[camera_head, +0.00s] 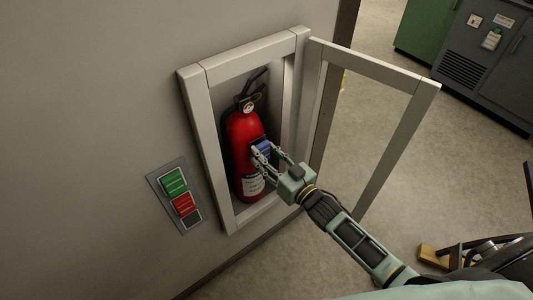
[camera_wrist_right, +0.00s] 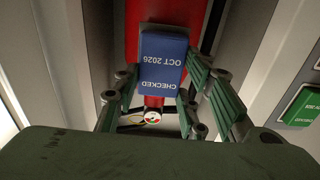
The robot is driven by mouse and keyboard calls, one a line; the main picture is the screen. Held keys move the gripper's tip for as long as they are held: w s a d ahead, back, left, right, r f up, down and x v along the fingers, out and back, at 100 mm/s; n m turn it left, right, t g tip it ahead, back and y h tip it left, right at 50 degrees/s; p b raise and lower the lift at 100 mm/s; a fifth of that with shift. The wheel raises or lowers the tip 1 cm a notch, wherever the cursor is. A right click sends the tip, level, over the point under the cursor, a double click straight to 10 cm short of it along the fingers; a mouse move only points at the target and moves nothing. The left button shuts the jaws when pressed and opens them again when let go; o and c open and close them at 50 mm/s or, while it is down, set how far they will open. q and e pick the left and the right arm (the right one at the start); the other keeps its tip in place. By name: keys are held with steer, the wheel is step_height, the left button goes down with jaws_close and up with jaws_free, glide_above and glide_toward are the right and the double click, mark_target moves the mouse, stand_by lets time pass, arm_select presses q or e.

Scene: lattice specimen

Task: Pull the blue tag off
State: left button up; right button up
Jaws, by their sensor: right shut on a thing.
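A red fire extinguisher (camera_head: 243,146) stands upright in a white-framed wall cabinet (camera_head: 188,92) whose framed door (camera_head: 405,125) is swung open to the right. The blue tag (camera_head: 262,149) is at the extinguisher's front. In the right wrist view the tag (camera_wrist_right: 162,62) reads "CHECKED OCT 2026" upside down, between the fingers. My right gripper (camera_head: 265,156) reaches into the cabinet and is shut on the blue tag. I cannot tell whether the tag touches the extinguisher (camera_wrist_right: 148,20). My left gripper is not in view.
A wall panel (camera_head: 176,196) with green and red labels is left of the cabinet. A grey machine cabinet (camera_head: 487,55) and a green one (camera_head: 424,28) stand at the back right.

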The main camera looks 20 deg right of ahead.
mark_target(264, 152)
steer(key=shift+s, duration=0.15)
steer(key=shift+p+v, duration=0.9)
steer(key=shift+v, duration=0.85)
steer(key=shift+p+v, duration=0.45)
steer(key=shift+v, duration=0.7)
